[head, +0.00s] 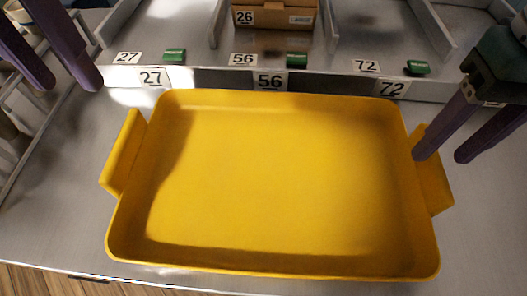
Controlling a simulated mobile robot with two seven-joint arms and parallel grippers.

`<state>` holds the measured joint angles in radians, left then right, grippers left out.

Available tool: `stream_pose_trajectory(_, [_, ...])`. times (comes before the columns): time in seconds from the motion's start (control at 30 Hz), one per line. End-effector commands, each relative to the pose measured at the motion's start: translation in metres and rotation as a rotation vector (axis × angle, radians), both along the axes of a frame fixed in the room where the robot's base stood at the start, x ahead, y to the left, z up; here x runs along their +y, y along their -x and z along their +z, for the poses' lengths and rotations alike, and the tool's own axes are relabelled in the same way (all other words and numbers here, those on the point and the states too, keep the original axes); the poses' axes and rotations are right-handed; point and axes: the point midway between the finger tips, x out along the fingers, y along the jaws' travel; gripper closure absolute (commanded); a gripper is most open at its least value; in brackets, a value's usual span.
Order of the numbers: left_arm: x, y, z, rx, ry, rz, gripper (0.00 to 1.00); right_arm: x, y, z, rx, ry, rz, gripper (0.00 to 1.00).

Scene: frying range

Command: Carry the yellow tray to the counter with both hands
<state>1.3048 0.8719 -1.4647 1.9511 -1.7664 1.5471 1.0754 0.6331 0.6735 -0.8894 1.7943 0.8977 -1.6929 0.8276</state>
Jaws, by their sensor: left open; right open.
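The yellow tray (275,263) lies flat and empty on a grey metal surface, with a raised handle on its left side (124,152) and one on its right side (436,185). My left gripper (72,86) is open at the upper left, apart from the left handle in the picture. My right gripper (441,157) is open at the right, and one finger overlaps the right handle in the picture. I cannot tell whether that finger touches it. The counter named in the task cannot be told apart from this surface.
Behind the tray are metal lanes with number labels 27, 56 (270,81) and 72, and green blocks (297,59). A cardboard box (274,14) stands in the middle lane. A wire rack (40,118) is at the left. Wooden floor (30,282) shows at lower left.

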Motion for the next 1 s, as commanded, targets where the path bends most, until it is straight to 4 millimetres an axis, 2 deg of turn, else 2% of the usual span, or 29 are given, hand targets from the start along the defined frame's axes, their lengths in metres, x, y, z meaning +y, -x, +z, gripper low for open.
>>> stream_pose_trajectory(0.03, [0.000,0.000,0.000,0.000,0.000,0.000,0.53,0.000,-0.002,0.013,-0.007,-0.002,0.002,0.50])
stream_pose_trajectory(0.2, [0.000,0.000,0.000,0.000,0.000,0.000,0.53,0.000,-0.001,0.048,-0.005,0.000,0.001,0.50])
stream_pose_trajectory(0.4, [0.000,0.000,-0.001,0.000,0.000,0.000,0.53,0.000,0.000,0.070,-0.001,0.000,0.001,0.50])
stream_pose_trajectory(1.0, [-0.001,0.000,-0.001,0.001,0.004,-0.002,0.53,0.000,0.000,0.072,0.001,0.000,0.001,0.50])
